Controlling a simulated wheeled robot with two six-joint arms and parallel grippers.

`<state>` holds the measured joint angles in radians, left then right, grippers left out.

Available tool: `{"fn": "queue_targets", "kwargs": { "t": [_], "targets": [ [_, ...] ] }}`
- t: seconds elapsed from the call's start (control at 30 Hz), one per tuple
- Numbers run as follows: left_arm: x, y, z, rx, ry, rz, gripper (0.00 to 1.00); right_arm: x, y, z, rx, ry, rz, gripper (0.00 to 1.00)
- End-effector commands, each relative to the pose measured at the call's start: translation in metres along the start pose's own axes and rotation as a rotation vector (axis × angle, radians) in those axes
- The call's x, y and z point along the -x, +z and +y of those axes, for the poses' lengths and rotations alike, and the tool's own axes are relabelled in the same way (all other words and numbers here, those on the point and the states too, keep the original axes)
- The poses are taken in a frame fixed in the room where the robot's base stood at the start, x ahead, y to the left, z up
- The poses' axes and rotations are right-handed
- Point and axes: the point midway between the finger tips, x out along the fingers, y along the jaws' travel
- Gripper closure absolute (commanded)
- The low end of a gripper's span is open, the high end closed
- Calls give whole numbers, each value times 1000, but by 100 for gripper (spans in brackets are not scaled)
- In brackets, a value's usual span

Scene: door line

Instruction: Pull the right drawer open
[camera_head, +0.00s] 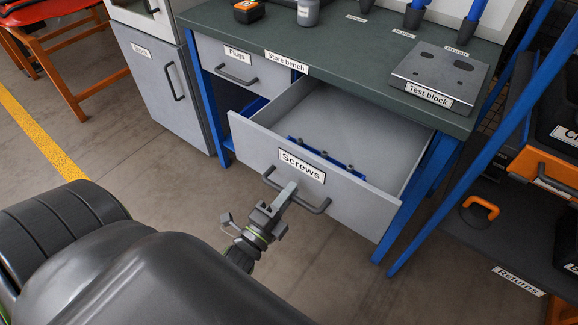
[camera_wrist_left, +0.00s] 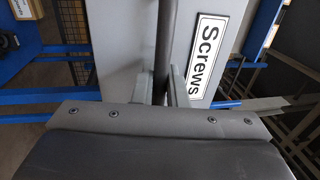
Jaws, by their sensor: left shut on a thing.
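The right drawer (camera_head: 340,209), labelled "Screws", stands pulled out from under the bench in the head view, its interior showing. A blue strip with several small parts lies inside it. Its dark bar handle (camera_head: 318,208) is on the front, below the label. My left gripper (camera_head: 289,190) is shut on the handle. In the left wrist view the drawer front (camera_wrist_left: 190,50) fills the middle, with the "Screws" label (camera_wrist_left: 207,54) to the right of the fingers (camera_wrist_left: 166,88). The handle is partly hidden there. My right gripper is not in view.
The store bench (camera_head: 350,72) carries a test block (camera_head: 440,75) at its right. The left drawer (camera_head: 240,72), labelled "Plugs", is shut. A grey cabinet (camera_head: 160,90) stands at the left. An orange bin (camera_head: 548,165) is at the right. Floor in front of the cabinet is clear.

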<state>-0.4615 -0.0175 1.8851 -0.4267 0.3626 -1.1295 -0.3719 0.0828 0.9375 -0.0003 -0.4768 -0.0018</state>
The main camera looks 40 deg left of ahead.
Motion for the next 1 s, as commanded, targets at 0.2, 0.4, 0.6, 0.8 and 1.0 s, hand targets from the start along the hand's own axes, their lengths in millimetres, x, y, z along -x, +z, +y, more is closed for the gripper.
{"fn": "queue_targets", "kwargs": {
  "t": [0.2,0.4,0.6,0.8,1.0],
  "targets": [
    [0,0,0,0,1,0,71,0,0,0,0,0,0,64],
    [0,0,0,0,1,0,71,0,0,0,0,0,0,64],
    [1,0,0,0,1,0,71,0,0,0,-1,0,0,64],
    [20,0,2,0,4,-1,71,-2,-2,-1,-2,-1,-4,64],
    [62,0,3,-1,7,-2,71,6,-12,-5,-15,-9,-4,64]
  ]
}}
